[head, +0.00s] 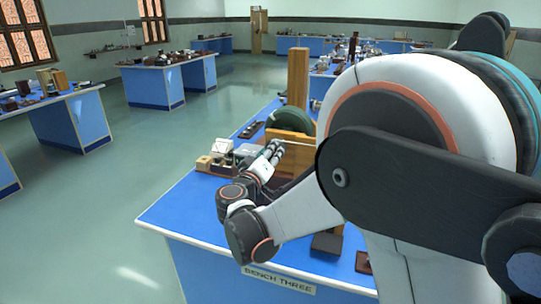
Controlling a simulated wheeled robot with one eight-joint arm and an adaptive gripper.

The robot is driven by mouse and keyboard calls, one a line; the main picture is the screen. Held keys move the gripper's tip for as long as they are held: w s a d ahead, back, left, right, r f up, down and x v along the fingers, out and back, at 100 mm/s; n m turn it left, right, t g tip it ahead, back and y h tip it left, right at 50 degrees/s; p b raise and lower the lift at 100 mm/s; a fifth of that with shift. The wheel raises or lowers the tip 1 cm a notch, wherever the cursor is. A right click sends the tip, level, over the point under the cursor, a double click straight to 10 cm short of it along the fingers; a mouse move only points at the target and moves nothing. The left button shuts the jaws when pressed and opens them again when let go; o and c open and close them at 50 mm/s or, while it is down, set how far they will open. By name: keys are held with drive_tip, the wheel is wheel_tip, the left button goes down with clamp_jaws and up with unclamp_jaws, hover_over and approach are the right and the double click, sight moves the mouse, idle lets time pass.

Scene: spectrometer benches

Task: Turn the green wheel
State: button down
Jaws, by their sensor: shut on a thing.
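A dark green wheel (288,119) shows as a rounded top behind a low wooden board on the blue bench. My gripper (278,147) is low over the bench at the front of the wooden board (300,155). Its fingers are shut on a small part there, too small and covered to make out. A thin rod runs right from near the fingertips.
A tall wooden post (298,76) rises behind the wheel. Small instruments (221,147) stand left of my gripper. Dark blocks (327,242) lie near the front edge of the bench, labelled BENCH THREE. Other blue benches (165,83) stand beyond open green floor (100,190).

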drive_tip(key=n, duration=0.5)
drive_tip(key=shift+a+f+n, duration=0.1)
drive_tip(key=shift+f+n, duration=0.1)
drive_tip(key=shift+n, duration=0.1)
drive_tip(key=n, duration=0.5)
drive_tip(key=shift+f, duration=0.1)
drive_tip(key=n, duration=0.5)
drive_tip(key=shift+s+f+n, duration=0.1)
drive_tip(key=shift+n, duration=0.3)
drive_tip(key=n, duration=0.5)
drive_tip(key=shift+f, duration=0.1)
drive_tip(key=n, duration=0.6)
drive_tip(key=shift+s+d, duration=0.1)
drive_tip(key=shift+d, duration=0.15)
drive_tip(key=n, duration=0.5)
drive_tip(key=shift+d, duration=0.1)
drive_tip(key=n, duration=0.5)
drive_tip(key=shift+n, duration=0.4)
drive_tip(key=n, duration=0.4)
drive_tip(key=shift+d+n, duration=0.1)
drive_tip(key=shift+n, duration=0.3)
